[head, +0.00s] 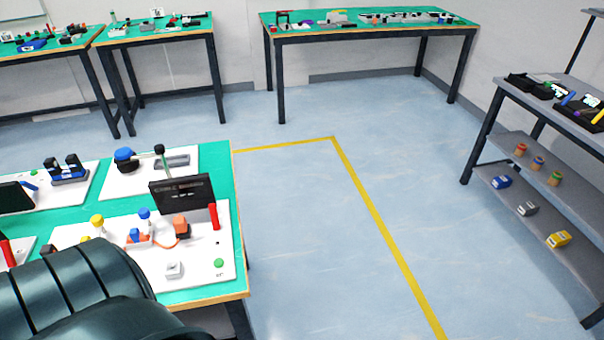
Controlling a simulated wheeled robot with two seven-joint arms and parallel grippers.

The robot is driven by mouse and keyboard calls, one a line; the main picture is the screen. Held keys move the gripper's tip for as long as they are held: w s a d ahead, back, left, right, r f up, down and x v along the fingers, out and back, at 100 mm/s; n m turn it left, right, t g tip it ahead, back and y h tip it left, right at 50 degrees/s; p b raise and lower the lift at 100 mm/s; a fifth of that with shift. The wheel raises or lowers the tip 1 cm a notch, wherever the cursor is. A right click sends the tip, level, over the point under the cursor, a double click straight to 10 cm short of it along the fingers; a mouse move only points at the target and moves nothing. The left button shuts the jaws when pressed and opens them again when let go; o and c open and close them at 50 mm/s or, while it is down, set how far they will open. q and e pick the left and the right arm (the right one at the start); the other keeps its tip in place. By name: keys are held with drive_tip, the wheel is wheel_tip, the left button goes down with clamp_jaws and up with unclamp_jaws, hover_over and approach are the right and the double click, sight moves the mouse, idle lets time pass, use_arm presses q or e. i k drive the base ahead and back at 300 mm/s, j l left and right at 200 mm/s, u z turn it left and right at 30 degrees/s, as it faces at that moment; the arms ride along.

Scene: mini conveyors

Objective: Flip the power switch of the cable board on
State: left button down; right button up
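The nearest white board (205,272) on the green-topped table at lower left looks like the cable board. It carries an orange cable (165,243) running to an orange and black connector (181,227), and blue and yellow knobs. A small white block (174,269) sits near its front edge, a round green part (219,263) near its right corner, and a tiny dark part (217,242) above that. I cannot tell which part is the power switch or its position. A dark part of my own body covers the board's lower left. Neither gripper is in view.
A red upright handle (213,217) and a dark panel (182,194) stand at the board's back. Other boards fill the table's left. A grey shelf rack (540,185) is at right and more green tables (370,24) at the back. The middle floor (310,240) is clear.

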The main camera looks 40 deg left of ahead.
sight(214, 218)
drive_tip(key=i+l+z, duration=0.1)
drive_tip(key=i+l, duration=0.15)
drive_tip(key=i+l+z, duration=0.1)
drive_tip(key=i+l, duration=0.15)
drive_tip(key=i, duration=0.25)
drive_tip(key=i+u, duration=0.3)
drive_tip(key=i+l+u, duration=0.25)
drive_tip(key=i+u, duration=0.25)
drive_tip(key=u, duration=0.25)
drive_tip(key=i+u, duration=0.2)
drive_tip(key=u, duration=0.25)
drive_tip(key=i+u, duration=0.25)
drive_tip(key=u, duration=0.25)
drive_tip(key=i+l+u, duration=0.15)
drive_tip(key=u, duration=0.25)
drive_tip(key=i+l+u, duration=0.2)
drive_tip(key=u, duration=0.2)
drive_tip(key=i+l+u, duration=0.1)
drive_tip(key=l+u, duration=0.15)
drive_tip(key=u, duration=0.15)
drive_tip(key=i+l+u, duration=0.1)
drive_tip(key=l+u, duration=0.15)
drive_tip(key=u, duration=0.15)
drive_tip(key=i+l+u, duration=0.1)
drive_tip(key=l+u, duration=0.3)
drive_tip(key=l, duration=0.2)
drive_tip(key=l+u, duration=0.4)
drive_tip(key=l, duration=0.15)
